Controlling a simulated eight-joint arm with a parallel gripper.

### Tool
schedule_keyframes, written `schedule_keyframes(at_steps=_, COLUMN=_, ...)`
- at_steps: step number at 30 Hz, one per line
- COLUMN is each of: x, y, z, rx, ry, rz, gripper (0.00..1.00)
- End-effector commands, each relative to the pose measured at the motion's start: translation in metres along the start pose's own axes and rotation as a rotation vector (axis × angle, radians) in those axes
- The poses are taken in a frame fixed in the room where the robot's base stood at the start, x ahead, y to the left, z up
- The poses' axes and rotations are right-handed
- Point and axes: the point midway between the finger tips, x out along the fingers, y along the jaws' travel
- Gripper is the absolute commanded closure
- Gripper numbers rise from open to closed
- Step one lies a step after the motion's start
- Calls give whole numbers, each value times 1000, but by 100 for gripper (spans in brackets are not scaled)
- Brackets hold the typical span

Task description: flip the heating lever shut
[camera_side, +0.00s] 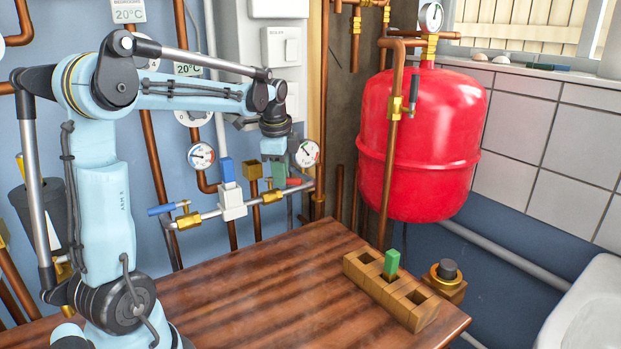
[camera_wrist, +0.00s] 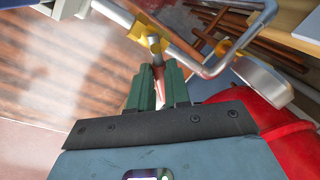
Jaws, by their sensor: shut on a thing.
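The red handle (camera_side: 293,182) of the heating lever shows beside my gripper (camera_side: 278,176) in the side view, at the right part of the silver pipe. In the wrist view, the red handle (camera_wrist: 159,75) lies between the two green fingers of my gripper (camera_wrist: 158,86), which is shut on it. The lever's metal stem runs from the handle to a brass valve (camera_wrist: 150,41) on the pipe. The valve also shows in the side view (camera_side: 272,196). In the wrist view the lever stands out across the pipe. The fingers hide part of the handle.
A blue-handled lever (camera_side: 162,210) sits on the same pipe at the left. A white fitting (camera_side: 231,203) is between them. Gauges (camera_side: 307,153) and copper pipes crowd the wall. A red tank (camera_side: 424,150) hangs at right. The wooden table (camera_side: 240,290) bears a slotted block (camera_side: 415,310).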

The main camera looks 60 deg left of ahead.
Motion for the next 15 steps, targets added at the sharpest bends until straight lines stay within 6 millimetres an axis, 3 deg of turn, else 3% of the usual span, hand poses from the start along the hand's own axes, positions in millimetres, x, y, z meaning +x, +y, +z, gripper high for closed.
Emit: schedule_keyframes(at_steps=15, x=-2, y=8, z=2, rx=271, ry=56, rz=0, gripper=100)
